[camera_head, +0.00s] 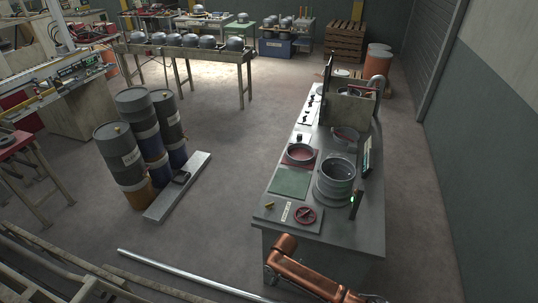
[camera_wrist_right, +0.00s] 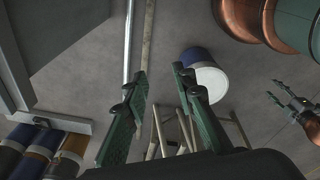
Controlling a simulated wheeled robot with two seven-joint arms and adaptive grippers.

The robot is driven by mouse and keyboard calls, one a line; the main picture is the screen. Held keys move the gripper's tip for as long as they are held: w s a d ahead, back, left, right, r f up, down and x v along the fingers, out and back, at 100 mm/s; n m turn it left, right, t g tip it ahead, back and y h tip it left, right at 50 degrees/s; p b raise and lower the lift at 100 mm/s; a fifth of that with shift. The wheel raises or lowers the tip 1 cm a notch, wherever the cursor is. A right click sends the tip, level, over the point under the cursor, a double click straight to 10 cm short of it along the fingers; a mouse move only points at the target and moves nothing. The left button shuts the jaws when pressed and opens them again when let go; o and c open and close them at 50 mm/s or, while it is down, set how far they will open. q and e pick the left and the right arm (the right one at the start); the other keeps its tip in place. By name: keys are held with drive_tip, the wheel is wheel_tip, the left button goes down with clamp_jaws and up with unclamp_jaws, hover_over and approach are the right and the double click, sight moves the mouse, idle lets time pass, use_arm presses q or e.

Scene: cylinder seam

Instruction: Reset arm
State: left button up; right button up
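My right arm, copper-orange, comes in at the bottom of the head view, in front of the workbench's near end. Its gripper (camera_head: 270,277) shows small there at the arm's left end. In the right wrist view its two green fingers (camera_wrist_right: 160,72) stand apart with nothing between them, so it is open and empty, above the floor. My left gripper (camera_wrist_right: 279,92) shows at the right edge of the right wrist view, its thin dark fingers spread and empty. It is not visible in the head view.
Drums (camera_head: 124,160) stand at left beside a flat beam (camera_head: 178,188). A long metal pipe (camera_head: 190,275) lies on the floor. Open floor lies between drums and bench.

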drive_tip(key=s+d+f+m+t+b, duration=0.1)
drive_tip(key=d+f+m+b, duration=0.35)
drive_tip(key=f, duration=1.15)
drive_tip(key=s+d+f+m+b, duration=0.1)
drive_tip(key=s+d+f+m, duration=0.2)
drive_tip(key=s+d+f, duration=0.35)
drive_tip(key=s+d+f+m+b, duration=0.2)
drive_tip(key=s+d+f+m, duration=0.2)
drive_tip(key=d+f, duration=0.5)
use_arm(q)
wheel_tip(320, 180, down, 14)
drive_tip(key=s+b, duration=0.2)
drive_tip(key=b, duration=0.3)
drive_tip(key=shift+s+b, duration=0.3)
use_arm(e)
drive_tip(key=s+d+f+m, duration=0.2)
drive_tip(key=s+d+f, duration=0.2)
drive_tip(key=s, duration=0.9)
drive_tip(key=s+d+f+m+h, duration=0.1)
drive_tip(key=s+d+f, duration=0.3)
drive_tip(key=s+f, duration=0.6)
drive_tip(key=s+d+f+m+h, duration=0.1)
drive_tip(key=s+d+f+m, duration=0.2)
drive_tip(key=s+f, duration=0.4)
drive_tip(key=s+d, duration=0.1)
drive_tip(key=s, duration=0.8)
drive_tip(key=shift+d+f+m, duration=0.25)
drive_tip(key=shift+f+m, duration=0.05)
drive_tip(key=shift+m, duration=0.05)
